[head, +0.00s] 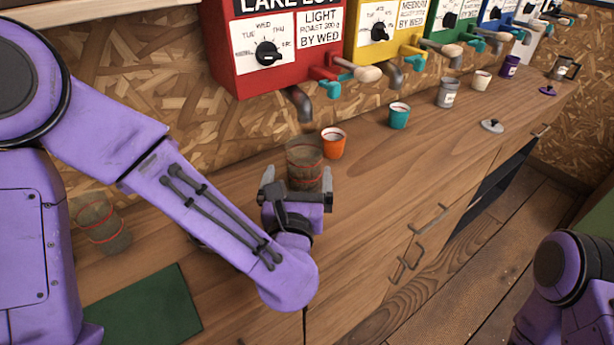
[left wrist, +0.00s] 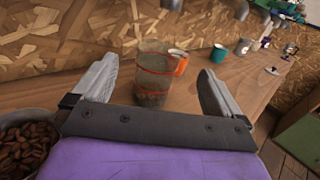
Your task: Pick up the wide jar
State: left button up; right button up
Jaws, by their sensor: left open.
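A glass jar with red bands (head: 304,160), which looks like the wide jar, stands upright on the wooden counter below the red dispenser. In the left wrist view this jar (left wrist: 153,75) stands ahead, between the two fingers in the picture. My left gripper (head: 297,182) is open and empty, with its fingers pointing at the jar. The fingertips look close to its sides; I cannot tell whether they touch. My right gripper is out of view.
An orange cup (head: 334,144) stands just right of and behind the jar. A teal cup (head: 399,116) and several other vessels stand farther right. The red dispenser's spout (head: 298,104) hangs above. A bowl of beans (left wrist: 27,143) and a green mat (head: 145,308) are at left.

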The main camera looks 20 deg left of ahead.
aim_at(303, 163)
pick_arm(q)
jog(key=w+f, duration=0.1)
jog(key=w, duration=0.2)
jog(key=w+a+f+p, duration=0.1)
jog(key=w, duration=0.2)
jog(key=w+a+f+p, duration=0.1)
jog(key=w, duration=0.3)
jog(key=shift+w+a+f, duration=0.1)
jog(key=shift+w, duration=0.2)
jog(key=c, duration=1.4)
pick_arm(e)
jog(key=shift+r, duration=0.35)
